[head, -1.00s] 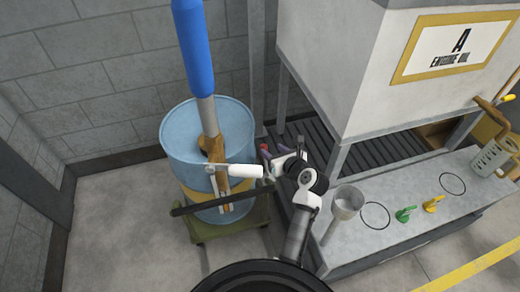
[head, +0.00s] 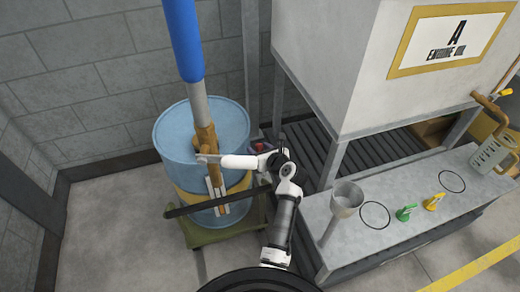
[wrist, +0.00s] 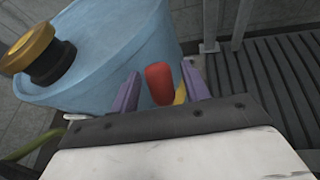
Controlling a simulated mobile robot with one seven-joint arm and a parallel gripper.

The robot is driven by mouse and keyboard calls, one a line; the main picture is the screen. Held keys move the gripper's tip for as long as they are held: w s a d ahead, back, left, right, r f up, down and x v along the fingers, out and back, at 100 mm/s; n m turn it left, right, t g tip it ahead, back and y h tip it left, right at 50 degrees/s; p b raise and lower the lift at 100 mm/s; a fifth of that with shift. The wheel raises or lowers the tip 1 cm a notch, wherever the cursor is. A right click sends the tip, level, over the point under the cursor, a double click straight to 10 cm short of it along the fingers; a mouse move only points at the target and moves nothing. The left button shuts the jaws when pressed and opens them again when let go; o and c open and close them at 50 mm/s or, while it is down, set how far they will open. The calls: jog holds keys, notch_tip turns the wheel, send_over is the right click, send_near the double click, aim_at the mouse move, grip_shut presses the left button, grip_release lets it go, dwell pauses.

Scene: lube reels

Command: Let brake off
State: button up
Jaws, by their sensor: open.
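A red grip (wrist: 159,84) shows in the wrist view, with a yellow part just right of its lower end. My gripper (wrist: 161,88) is open, its purple fingers on either side of the red grip. I cannot tell whether either finger touches it. In the head view a small bit of red (head: 259,146) shows beside the drum at my arm's end, and my fingers are mostly hidden there. The blue drum (head: 176,140) stands on a green wheeled cart (head: 238,224). What the red grip joins to is hidden.
A dark bar (head: 200,203) crosses before the drum. The oil tank (head: 345,65) and a grey bench (head: 400,225) are at right. Floor at left is clear.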

grip_shut()
dwell(0.3)
jog(key=shift+s+d+t+y+b, duration=0.3)
jog(key=shift+s+t+b, duration=0.5)
jog(key=shift+b, duration=0.3)
jog(key=shift+s+r+t+b, duration=0.3)
jog(key=shift+t+b, duration=0.1)
jog(key=shift+b, duration=0.15)
jog(key=shift+d+r+y, duration=0.1)
jog(key=shift+r+y, duration=0.1)
jog(key=shift+y, duration=0.1)
